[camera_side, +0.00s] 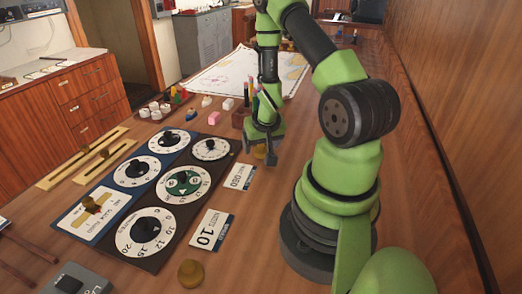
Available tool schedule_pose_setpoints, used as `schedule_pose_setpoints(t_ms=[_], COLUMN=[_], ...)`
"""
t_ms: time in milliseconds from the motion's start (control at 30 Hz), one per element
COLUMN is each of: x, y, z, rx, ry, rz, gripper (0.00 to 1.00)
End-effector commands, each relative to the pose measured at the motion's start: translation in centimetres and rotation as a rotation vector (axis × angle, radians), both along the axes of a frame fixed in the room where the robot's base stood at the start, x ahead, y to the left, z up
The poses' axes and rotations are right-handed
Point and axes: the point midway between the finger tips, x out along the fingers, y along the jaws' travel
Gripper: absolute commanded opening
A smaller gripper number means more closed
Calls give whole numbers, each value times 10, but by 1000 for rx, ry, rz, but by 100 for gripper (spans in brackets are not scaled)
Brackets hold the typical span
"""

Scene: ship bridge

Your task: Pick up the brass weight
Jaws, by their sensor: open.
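One brass-coloured round weight (190,273) stands on the wooden table at the front, below the dial panel. A second small brass-coloured round piece (259,152) shows at my gripper (263,150), partly hidden by the fingers. My gripper points down and is open, with its fingertips low near the table around or in front of this second piece. I cannot tell whether the fingers touch it.
A panel of several black-and-white dials (163,190) lies left of my gripper, with white cards (208,232) beside it. Brass sliding rules (84,158) lie further left. Behind are a pen holder (241,118), small coloured pieces (214,118) and a chart (225,76). A wooden wall (460,90) bounds the right.

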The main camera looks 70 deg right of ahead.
Motion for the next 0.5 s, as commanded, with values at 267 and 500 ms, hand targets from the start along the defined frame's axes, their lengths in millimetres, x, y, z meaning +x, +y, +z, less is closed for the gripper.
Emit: schedule_pose_setpoints(t_ms=[267,500], x=[1,1], y=[-1,-1], z=[-4,-4], rx=[0,0], ry=[0,0], rz=[0,0], gripper=[74,26])
